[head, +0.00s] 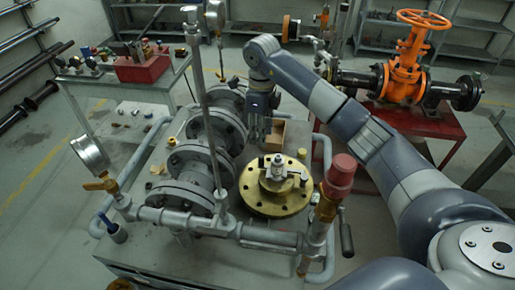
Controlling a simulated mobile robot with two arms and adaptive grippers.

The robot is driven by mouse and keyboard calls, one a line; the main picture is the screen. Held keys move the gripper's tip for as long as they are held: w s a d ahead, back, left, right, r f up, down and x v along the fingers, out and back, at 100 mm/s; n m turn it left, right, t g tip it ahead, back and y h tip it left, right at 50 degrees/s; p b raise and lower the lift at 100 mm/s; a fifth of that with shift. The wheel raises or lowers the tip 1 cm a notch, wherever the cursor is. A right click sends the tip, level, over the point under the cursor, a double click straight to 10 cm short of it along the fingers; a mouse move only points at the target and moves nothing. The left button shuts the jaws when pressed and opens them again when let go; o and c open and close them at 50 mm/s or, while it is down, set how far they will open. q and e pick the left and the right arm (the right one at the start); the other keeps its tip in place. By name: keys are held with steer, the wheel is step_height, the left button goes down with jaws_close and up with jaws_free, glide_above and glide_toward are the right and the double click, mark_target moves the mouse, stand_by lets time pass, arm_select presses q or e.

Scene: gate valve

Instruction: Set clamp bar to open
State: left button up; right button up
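I cannot tell for certain which part is the clamp bar. A brass flange (262,204) with a silver fitting (279,172) on top lies on the grey bench, right of the large grey flanged pipe (190,165). My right gripper (259,134) points down above the far part of the bench, behind the brass flange and apart from it. Its fingers are small and dark, so I cannot tell whether they are open or shut. I see nothing held in it. My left gripper is out of view.
A thin upright pipe (205,110) stands left of my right gripper. A red-capped fitting (337,177) rises at the bench's front right. A small open box (293,137) sits beside the gripper. An orange gate valve (407,62) stands on a red table behind my arm.

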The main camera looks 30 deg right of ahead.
mark_target(261, 156)
steer(key=f, duration=0.1)
steer(key=s+f+p, duration=0.1)
steer(key=shift+f, duration=0.4)
step_height(261, 156, down, 3)
steer(key=shift+w+f+p, duration=0.15)
steer(key=shift+f+p, duration=0.05)
steer(key=shift+p, duration=0.3)
step_height(261, 156, down, 3)
steer(key=shift+w+f+p, duration=0.1)
steer(key=shift+w+p, duration=0.05)
steer(key=shift+p, duration=0.15)
jaws_close()
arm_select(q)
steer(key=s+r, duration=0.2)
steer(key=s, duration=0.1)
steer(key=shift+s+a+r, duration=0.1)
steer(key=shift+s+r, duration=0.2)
